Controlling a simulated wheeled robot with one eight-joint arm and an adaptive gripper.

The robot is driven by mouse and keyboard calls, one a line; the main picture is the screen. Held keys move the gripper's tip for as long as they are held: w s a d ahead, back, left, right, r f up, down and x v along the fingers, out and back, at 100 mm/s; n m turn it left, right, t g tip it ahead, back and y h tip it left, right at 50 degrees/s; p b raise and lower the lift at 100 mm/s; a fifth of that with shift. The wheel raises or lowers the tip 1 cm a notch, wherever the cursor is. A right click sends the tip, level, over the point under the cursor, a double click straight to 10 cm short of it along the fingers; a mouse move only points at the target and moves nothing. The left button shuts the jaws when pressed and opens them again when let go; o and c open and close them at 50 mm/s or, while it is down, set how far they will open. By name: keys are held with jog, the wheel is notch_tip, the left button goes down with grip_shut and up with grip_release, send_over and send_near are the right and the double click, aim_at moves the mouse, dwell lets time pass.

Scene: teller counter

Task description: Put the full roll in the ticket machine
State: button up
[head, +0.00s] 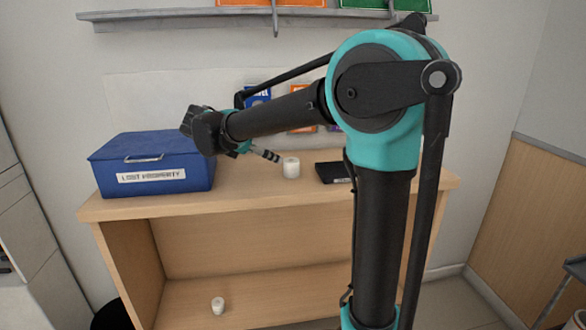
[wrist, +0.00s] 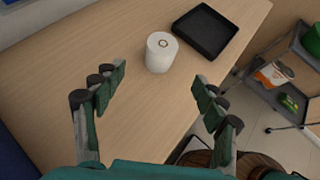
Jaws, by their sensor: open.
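A thick white paper roll (head: 291,167) stands upright on the counter; the wrist view shows it too (wrist: 161,52), with a brown core on top. A smaller white roll (head: 218,306) sits on the lower shelf. My gripper (head: 268,154) is left of the thick roll in the head view. In the wrist view my gripper (wrist: 162,85) is open and empty, its fingers spread apart with the roll beyond them. Nothing in view is clearly a ticket machine.
A shallow black tray (head: 332,173) lies right of the thick roll, partly behind my arm; the wrist view shows it empty (wrist: 205,36). A blue lost property box (head: 152,163) stands at the counter's left. A grey cart (wrist: 285,50) stands beyond the counter.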

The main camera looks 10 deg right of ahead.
aim_at(287, 161)
jog(key=x, duration=0.7)
jog(key=shift+r+x, duration=0.2)
jog(key=shift+x, duration=2.5)
jog(key=shift+d, duration=0.15)
jog(key=shift+c, duration=0.6)
jog(key=c, duration=1.3)
notch_tip(287, 161, up, 20)
jog(key=shift+r, duration=0.1)
